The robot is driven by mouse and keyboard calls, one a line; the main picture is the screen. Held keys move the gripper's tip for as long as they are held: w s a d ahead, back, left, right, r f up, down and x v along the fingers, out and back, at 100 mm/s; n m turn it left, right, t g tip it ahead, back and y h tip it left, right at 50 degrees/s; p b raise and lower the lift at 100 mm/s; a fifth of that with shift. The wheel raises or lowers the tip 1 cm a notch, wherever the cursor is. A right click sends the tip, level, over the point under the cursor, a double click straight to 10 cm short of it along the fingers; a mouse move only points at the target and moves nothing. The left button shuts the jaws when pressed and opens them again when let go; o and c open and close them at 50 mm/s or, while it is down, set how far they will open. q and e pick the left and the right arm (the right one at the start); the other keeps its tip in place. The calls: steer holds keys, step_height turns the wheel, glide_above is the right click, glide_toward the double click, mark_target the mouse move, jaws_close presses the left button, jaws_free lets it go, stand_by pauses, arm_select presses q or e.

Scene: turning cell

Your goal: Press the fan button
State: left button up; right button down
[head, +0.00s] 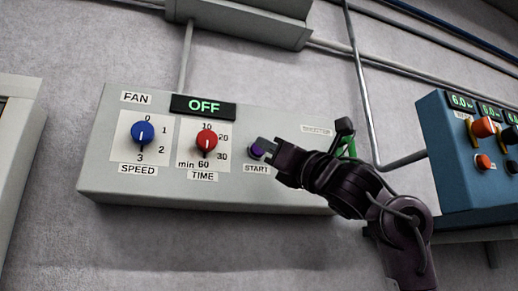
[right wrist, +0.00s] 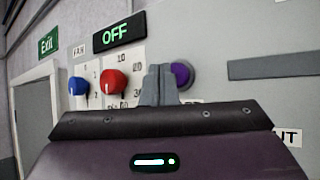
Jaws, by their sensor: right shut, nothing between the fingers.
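The fan panel (head: 110,165) is a pale grey wall box labelled FAN. Its display (head: 203,106) reads OFF in green, as it does in the right wrist view (right wrist: 119,32). The purple button (head: 256,151) above the START label is partly covered by my right gripper (head: 263,147). In the right wrist view the shut, empty grey fingers (right wrist: 159,84) stand just left of the purple button (right wrist: 182,75), overlapping its edge in the picture. I cannot tell whether they touch it. My left gripper is in neither view.
A blue SPEED knob (head: 143,132) and a red TIME knob (head: 206,140) sit left of the button. A green part (head: 349,147) shows behind my right arm. A blue box (head: 470,180) with knobs and readouts is at the right. A pipe (head: 357,70) runs down the wall.

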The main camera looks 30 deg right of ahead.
steer(key=shift+w, duration=0.1)
stand_by(0.4)
steer(key=shift+w+d+p, duration=0.1)
steer(key=shift+w+p, duration=0.25)
steer(key=shift+w+d+p, duration=0.1)
steer(key=shift+w+p, duration=0.25)
steer(key=shift+w, duration=0.15)
stand_by(0.7)
steer(key=shift+s, duration=0.2)
steer(key=shift+s+a, duration=0.2)
steer(key=shift+s, duration=0.35)
steer(key=shift+s, duration=0.1)
